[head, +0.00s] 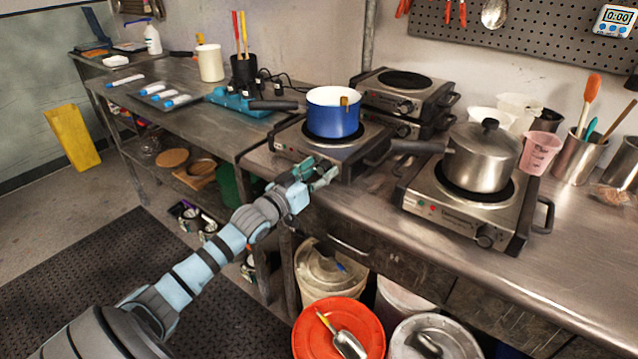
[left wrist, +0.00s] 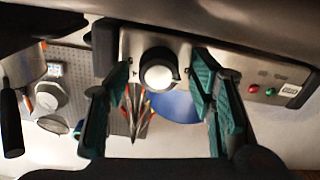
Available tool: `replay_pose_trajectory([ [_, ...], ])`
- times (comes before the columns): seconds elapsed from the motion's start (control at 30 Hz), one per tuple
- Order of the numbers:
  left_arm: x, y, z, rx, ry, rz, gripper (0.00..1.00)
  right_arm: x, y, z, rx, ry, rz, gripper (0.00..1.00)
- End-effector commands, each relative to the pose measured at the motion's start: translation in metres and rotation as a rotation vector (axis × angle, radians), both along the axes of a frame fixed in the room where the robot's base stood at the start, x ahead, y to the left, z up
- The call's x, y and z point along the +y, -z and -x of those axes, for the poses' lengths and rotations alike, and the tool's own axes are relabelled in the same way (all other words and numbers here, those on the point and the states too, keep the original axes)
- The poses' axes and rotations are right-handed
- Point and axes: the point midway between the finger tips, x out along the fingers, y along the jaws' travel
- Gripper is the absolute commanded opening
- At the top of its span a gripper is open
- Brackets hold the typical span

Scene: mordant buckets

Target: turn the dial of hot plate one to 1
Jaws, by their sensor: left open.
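The hot plate (head: 285,143) under the blue pot (head: 333,116) stands at the left end of the steel counter. Its dial is hidden behind my left gripper (head: 320,175) in the head view. The left wrist view, which looks upside down, shows the dial (left wrist: 159,72) as a silver knob with a dark ring on the steel front panel (left wrist: 215,45). My left gripper (left wrist: 158,88) is open, with one teal finger on each side of the dial. I cannot tell whether the fingers touch it, nor read its setting. My right gripper is out of view.
A second hot plate (head: 468,213) with a lidded steel pot (head: 482,158) stands to the right, its long handle reaching toward the blue pot. Stacked hot plates (head: 405,95) stand behind. Buckets, one with an orange lid (head: 338,325), sit below the counter edge.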

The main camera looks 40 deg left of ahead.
Motion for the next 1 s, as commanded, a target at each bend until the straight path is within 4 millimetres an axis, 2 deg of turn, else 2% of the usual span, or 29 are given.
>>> replay_pose_trajectory([
  [0.23, -0.0004, -0.0017, -0.0003, 0.000, 0.001, 0.000, 0.50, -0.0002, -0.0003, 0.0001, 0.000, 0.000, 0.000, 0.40],
  [0.27, -0.0004, -0.0017, -0.0003, 0.000, 0.001, 0.000, 0.47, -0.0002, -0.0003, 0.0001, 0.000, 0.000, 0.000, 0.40],
  [0.5, -0.0004, -0.0013, -0.0002, 0.000, 0.001, 0.000, 0.09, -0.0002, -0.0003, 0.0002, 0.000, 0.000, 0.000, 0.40],
  [0.57, -0.0045, -0.0013, -0.0001, 0.000, 0.002, 0.001, 0.02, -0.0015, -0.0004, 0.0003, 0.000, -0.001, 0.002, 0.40],
  [0.77, -0.0009, -0.0009, -0.0002, 0.001, 0.001, -0.012, 0.02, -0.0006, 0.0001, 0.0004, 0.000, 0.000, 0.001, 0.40],
  [1.0, -0.0004, -0.0007, 0.0001, 0.002, 0.001, -0.105, 0.02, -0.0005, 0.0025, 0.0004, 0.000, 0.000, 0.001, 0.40],
])
